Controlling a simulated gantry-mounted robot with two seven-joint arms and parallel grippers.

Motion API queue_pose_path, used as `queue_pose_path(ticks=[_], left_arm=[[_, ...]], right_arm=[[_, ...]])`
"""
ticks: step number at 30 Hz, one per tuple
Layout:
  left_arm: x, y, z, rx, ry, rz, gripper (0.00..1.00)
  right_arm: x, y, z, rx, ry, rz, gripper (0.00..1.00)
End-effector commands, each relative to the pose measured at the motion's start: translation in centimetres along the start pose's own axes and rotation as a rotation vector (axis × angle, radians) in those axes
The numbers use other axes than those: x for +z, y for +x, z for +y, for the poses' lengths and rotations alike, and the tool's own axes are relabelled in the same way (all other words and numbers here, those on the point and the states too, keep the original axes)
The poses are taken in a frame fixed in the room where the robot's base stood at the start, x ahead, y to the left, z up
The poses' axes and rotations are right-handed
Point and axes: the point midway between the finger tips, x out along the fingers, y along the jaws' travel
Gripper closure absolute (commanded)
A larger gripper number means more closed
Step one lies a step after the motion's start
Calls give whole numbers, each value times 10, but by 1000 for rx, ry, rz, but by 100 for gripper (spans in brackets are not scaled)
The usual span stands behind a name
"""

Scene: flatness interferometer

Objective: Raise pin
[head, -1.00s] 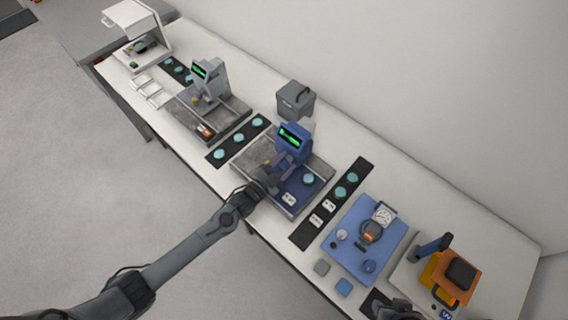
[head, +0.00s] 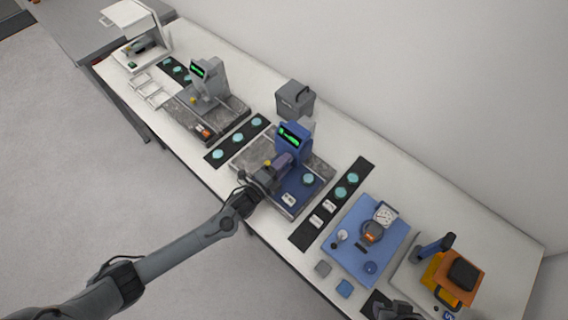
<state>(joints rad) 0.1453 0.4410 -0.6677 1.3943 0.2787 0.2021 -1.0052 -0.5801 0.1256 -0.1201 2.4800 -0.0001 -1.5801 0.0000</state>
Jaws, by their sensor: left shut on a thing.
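My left gripper (head: 273,174) reaches in from the lower left to the front of the blue instrument (head: 291,143), which has a green-lit display and a grey stone base. The gripper is shut on a small part there, taken to be the pin; the jaws and wrist hide it. A small yellow knob (head: 267,162) shows just beside the jaws. A teal disc (head: 308,179) lies on the blue plate right of the gripper. A dark shape at the bottom edge looks like my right gripper (head: 400,309); its jaws cannot be made out.
A similar grey instrument (head: 211,83) stands to the upper left. Black strips with teal discs (head: 239,137) lie on both sides of the blue instrument. A grey bin (head: 295,98) stands behind. A blue plate with a dial (head: 384,215) and an orange device (head: 452,278) are to the right.

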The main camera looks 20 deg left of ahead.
Motion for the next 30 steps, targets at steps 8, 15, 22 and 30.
queue_pose_path(ticks=[8, 15, 22, 30], left_arm=[[-1, 0, 0, -1, 64, 1, 85], [-1, 0, 0, -1, 72, 1, 85], [-1, 0, 0, -1, 71, 2, 49], [0, 0, 0, 0, 70, 1, 32]], right_arm=[[0, 1, 0, 0, 0, 0, 57], [0, 1, -1, -2, 3, 0, 57], [0, 1, -2, -6, 8, 1, 57], [0, 1, -2, -7, 9, 1, 57]])
